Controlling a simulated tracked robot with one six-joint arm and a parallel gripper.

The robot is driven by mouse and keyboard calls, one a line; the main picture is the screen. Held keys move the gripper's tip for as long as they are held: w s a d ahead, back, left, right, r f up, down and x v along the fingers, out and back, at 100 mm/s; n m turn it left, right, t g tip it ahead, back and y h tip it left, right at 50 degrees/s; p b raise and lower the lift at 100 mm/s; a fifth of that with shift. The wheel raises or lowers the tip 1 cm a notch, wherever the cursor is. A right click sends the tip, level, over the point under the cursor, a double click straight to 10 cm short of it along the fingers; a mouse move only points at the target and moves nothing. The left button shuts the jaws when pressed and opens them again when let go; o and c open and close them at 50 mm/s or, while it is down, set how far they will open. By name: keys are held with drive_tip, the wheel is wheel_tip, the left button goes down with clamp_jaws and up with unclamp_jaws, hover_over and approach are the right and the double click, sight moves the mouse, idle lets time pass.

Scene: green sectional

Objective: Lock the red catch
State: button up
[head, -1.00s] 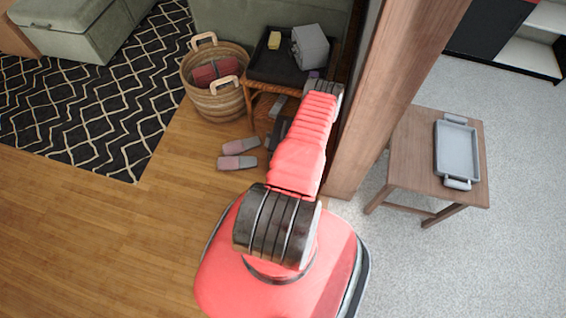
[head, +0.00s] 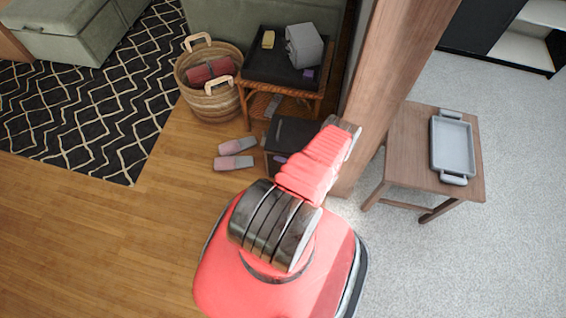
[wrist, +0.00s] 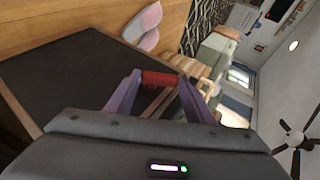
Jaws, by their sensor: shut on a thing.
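The red catch (wrist: 160,80) is a small red block in the wrist view, between the tips of my gripper's two lavender fingers. My gripper (wrist: 161,82) is shut on it. A dark flat panel (wrist: 70,75) lies just left of the fingers in the wrist view. In the head view, a dark flat-topped piece (head: 293,134) stands low on the floor beside my red arm. The catch cannot be made out in the head view. Whether the catch is locked cannot be told.
A wicker basket (head: 208,100) and a small table with a black tray (head: 272,71) stand behind. Pink-grey slippers (head: 235,163) lie to the left. A wooden post (head: 390,65) rises close to my arm. A side table (head: 405,150) with a grey tray (head: 453,147) is at right.

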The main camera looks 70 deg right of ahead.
drive_tip(key=shift+s+d, duration=0.15)
drive_tip(key=shift+d, duration=0.15)
drive_tip(key=o, duration=1.1)
drive_tip(key=shift+a, duration=0.2)
drive_tip(key=shift+c, duration=0.2)
drive_tip(key=v, duration=1.3)
drive_tip(key=shift+s, duration=0.35)
